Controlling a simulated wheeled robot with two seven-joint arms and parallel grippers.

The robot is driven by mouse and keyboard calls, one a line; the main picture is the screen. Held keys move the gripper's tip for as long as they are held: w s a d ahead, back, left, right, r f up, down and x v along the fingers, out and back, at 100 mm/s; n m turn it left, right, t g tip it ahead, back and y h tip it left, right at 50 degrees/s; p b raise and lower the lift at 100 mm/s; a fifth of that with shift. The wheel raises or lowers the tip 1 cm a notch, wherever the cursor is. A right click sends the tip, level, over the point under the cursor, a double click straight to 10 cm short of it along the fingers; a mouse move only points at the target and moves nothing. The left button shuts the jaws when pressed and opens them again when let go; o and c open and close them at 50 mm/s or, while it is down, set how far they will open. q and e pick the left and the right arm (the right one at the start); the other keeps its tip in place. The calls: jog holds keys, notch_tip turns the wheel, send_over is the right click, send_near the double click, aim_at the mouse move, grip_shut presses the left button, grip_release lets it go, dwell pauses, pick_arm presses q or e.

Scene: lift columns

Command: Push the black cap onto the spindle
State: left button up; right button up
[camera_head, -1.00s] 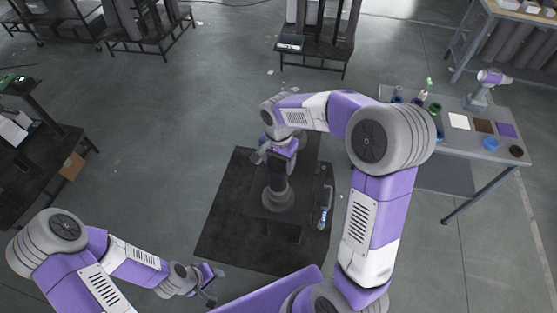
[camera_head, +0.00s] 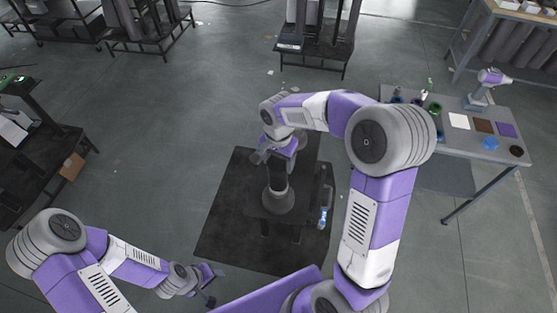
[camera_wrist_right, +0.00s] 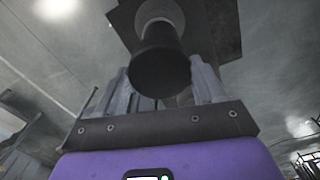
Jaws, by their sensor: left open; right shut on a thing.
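The black cap (camera_wrist_right: 160,72) is a dark cylinder between the two grey fingers of my right gripper (camera_wrist_right: 163,88) in the right wrist view. My right gripper is shut on it. Past the cap, a paler grey section of the spindle column (camera_wrist_right: 160,12) is in line with it. I cannot tell how far the cap sits on the spindle. In the head view, my right gripper (camera_head: 280,156) is over the upright column (camera_head: 278,199), and its wrist partly hides the top. My left gripper (camera_head: 209,284) is open and empty at the lower left, away from the column.
The column stands on a dark floor mat (camera_head: 222,228). A small blue-and-white item (camera_head: 323,217) is beside its base. A grey table (camera_head: 462,150) at the right holds coloured pads, cups and a purple-grey tool (camera_head: 488,88).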

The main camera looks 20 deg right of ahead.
jog(key=shift+f, duration=0.1)
jog(key=o, duration=1.2)
jog(key=shift+c, duration=0.2)
jog(key=shift+r+p, duration=0.65)
jog(key=shift+r, duration=0.3)
jog(key=shift+r, duration=0.2)
jog(key=shift+r+p, duration=1.95)
jog(key=shift+r, duration=0.5)
